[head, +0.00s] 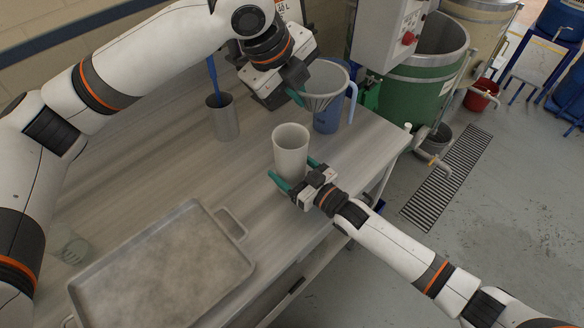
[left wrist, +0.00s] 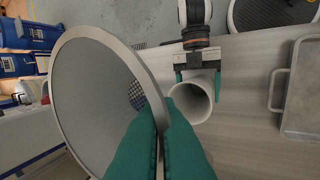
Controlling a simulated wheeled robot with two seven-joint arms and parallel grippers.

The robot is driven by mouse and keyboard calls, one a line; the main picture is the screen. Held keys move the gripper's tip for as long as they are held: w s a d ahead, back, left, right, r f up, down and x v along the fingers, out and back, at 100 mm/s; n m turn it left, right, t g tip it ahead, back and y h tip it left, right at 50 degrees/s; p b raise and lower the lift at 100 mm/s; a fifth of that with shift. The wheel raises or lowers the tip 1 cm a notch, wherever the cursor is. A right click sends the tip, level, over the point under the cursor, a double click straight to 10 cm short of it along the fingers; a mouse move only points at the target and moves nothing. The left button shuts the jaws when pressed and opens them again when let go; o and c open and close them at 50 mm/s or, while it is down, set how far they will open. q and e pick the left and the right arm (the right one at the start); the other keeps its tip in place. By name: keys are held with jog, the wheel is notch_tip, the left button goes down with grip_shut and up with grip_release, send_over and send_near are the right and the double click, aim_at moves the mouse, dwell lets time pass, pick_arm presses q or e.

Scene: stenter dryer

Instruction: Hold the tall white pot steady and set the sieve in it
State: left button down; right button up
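The tall white pot (head: 291,150) stands upright on the bench; its open mouth also shows in the left wrist view (left wrist: 190,103). My right gripper (head: 296,171) has its green fingers on either side of the pot's lower body and appears to clasp it. My left gripper (head: 297,97) is shut on the rim of the sieve (head: 327,78), a grey mesh cone. The sieve is up and to the right of the pot in the head view, in front of a blue jug. It fills the left of the left wrist view (left wrist: 85,100), with the fingertips (left wrist: 160,115) at its rim.
The blue jug (head: 326,122) stands partly hidden behind the sieve. A metal beaker (head: 224,122) with a blue-handled tool is left of the pot. A grey tray (head: 160,270) lies at the near bench, beside a clear glass (head: 70,246). Bare bench lies between beaker and tray.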

jog(key=c, duration=0.7)
pick_arm(q)
jog(key=w+a+f+m, duration=0.1)
jog(key=a+f+m, duration=0.1)
jog(key=f, duration=0.3)
jog(key=w+a+f+m+g+h, duration=0.1)
jog(key=a+f+m, duration=0.1)
jog(key=f, duration=0.4)
jog(key=shift+w+a, duration=0.25)
jog(key=shift+a, duration=0.35)
jog(key=shift+f, duration=0.3)
